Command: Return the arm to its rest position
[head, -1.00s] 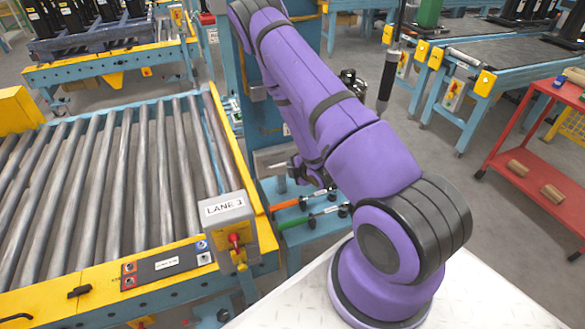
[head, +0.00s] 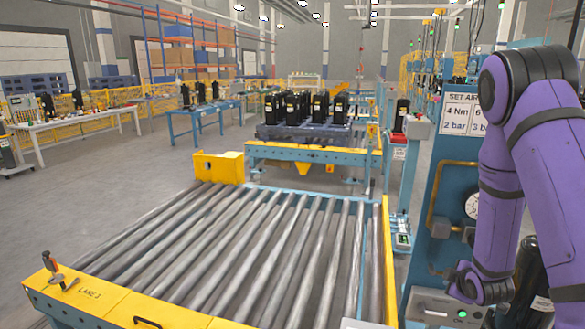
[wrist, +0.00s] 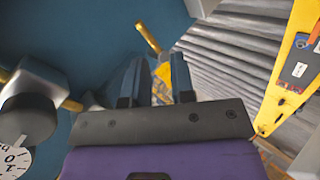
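My purple arm (head: 545,165) stands at the right of the head view, bent at a high elbow, with its forearm hanging down in front of the blue station panel (head: 440,190). The fingers are not clear in the head view. A pale blue-grey block with a dark knob (wrist: 28,118) and a dial gauge (wrist: 14,160) lie at the left of the wrist view. The fingers appear clear of them.
A roller conveyor (head: 250,240) fills the middle foreground, with a yellow end beam (head: 120,305). The station carries an air-setting sign (head: 463,113) and a gauge (head: 472,206). A pallet of black compressors (head: 305,107) stands behind the conveyor. Open floor (head: 100,195) lies to the left.

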